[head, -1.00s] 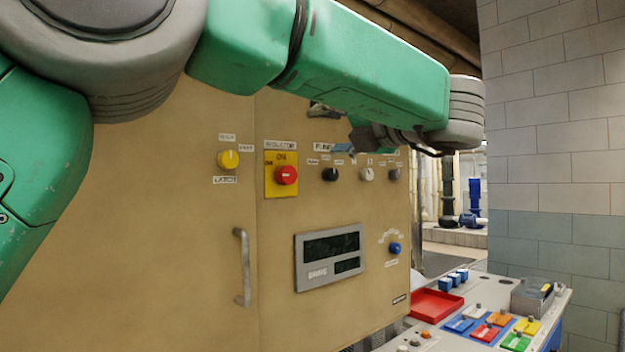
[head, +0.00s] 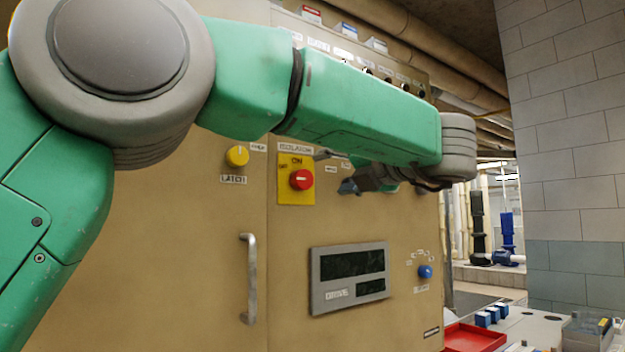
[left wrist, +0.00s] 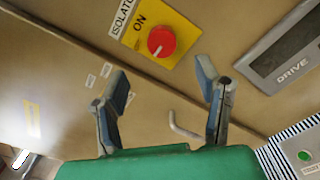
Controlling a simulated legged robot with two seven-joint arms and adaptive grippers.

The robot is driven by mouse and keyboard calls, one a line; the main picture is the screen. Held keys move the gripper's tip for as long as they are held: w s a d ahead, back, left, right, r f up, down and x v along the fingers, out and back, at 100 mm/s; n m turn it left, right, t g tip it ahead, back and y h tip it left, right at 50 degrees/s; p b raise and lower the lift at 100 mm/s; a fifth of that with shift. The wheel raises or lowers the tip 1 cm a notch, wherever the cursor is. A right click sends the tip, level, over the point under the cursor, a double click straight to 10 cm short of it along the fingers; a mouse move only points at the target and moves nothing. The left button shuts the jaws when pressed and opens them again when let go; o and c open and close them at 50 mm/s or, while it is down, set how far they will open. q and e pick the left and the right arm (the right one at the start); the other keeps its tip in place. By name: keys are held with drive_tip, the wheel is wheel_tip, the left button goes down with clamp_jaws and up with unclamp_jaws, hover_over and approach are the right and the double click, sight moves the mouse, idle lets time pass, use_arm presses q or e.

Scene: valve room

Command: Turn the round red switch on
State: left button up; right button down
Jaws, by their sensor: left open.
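The round red switch (head: 302,180) sits on a yellow plate (head: 296,196) marked ON, on the tan cabinet front. Its white mark looks roughly level in the head view. My left gripper (head: 336,171) is open and empty, just right of the switch in the head view and apart from it. In the left wrist view the switch (left wrist: 162,42) shows beyond the spread fingertips of my left gripper (left wrist: 162,76), between them across the picture. My left wrist and fingers hide the knobs to the right of the plate. My right gripper is not in view.
A yellow knob (head: 237,156) is left of the switch. A door handle (head: 249,279) and a grey display panel (head: 350,278) are below. A blue button (head: 425,272) is at right. A red tray (head: 474,338) lies on the desk at the lower right.

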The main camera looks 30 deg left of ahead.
sight(309, 178)
use_arm(q)
drive_tip(key=x, duration=0.6)
drive_tip(key=f+x, duration=0.1)
drive_tip(key=x, duration=0.3)
drive_tip(key=shift+s+p, duration=0.2)
drive_tip(key=shift+p, duration=0.2)
drive_tip(key=shift+w+d+r, duration=0.25)
drive_tip(key=shift+d+r, duration=0.1)
drive_tip(key=shift+d, duration=0.25)
drive_tip(key=shift+w+d+r, duration=0.1)
drive_tip(key=shift+d+r, duration=0.1)
drive_tip(key=shift+d, duration=0.25)
drive_tip(key=shift+a, duration=0.2)
drive_tip(key=a, duration=0.2)
drive_tip(key=shift+a+f, duration=0.3)
drive_tip(key=shift+f, duration=0.05)
drive_tip(key=shift+c, duration=0.4)
drive_tip(key=shift+a, duration=0.35)
drive_tip(key=c, duration=0.7)
drive_tip(key=shift+d, duration=0.1)
drive_tip(key=shift+c, duration=1.1)
drive_tip(key=shift+d+r, duration=0.1)
drive_tip(key=shift+d, duration=0.3)
drive_tip(key=shift+c, duration=0.8)
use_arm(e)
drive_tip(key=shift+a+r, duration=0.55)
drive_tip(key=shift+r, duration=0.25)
